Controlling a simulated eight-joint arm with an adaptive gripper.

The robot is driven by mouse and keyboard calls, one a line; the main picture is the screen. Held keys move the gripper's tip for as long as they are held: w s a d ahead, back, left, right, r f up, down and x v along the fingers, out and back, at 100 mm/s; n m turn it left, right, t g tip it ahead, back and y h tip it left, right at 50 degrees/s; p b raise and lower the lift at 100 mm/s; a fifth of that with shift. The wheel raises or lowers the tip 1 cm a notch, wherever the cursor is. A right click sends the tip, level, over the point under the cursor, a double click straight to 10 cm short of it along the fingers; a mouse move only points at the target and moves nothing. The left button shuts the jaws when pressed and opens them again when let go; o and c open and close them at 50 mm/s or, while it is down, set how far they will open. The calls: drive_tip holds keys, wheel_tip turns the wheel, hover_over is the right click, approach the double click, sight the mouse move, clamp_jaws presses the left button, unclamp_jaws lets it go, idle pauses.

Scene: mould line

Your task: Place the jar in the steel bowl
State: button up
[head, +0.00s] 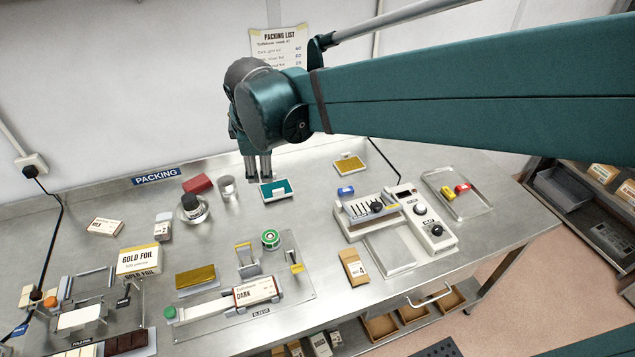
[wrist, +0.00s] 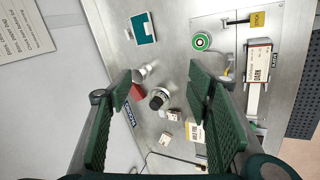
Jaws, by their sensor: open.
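The jar (head: 194,203), with a dark lid and a pale label, appears to stand inside the small steel bowl (head: 182,216) on the left of the bench. It leans slightly, and its lower part is hidden by the bowl. In the wrist view the jar (wrist: 157,101) shows between my open fingers and well below them. My gripper (head: 259,180) points down, open and empty, above the bench at the back, to the right of the jar and apart from it.
A steel cup (head: 227,186) and a red box (head: 198,183) stand close beside the bowl. A teal-and-white tray (head: 275,190) lies to the right. The gold foil box (head: 139,261) and wrapping fixtures fill the front left.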

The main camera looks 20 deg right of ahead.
drive_tip(key=s+d+f+m+t, duration=0.1)
drive_tip(key=s+d+m, duration=0.5)
drive_tip(key=s, duration=0.4)
drive_tip(key=s+d+f+m+t, duration=0.1)
drive_tip(key=s+d+m, duration=0.5)
drive_tip(key=s+m, duration=0.3)
drive_tip(key=shift+s+f, duration=0.3)
drive_tip(key=shift+s, duration=0.75)
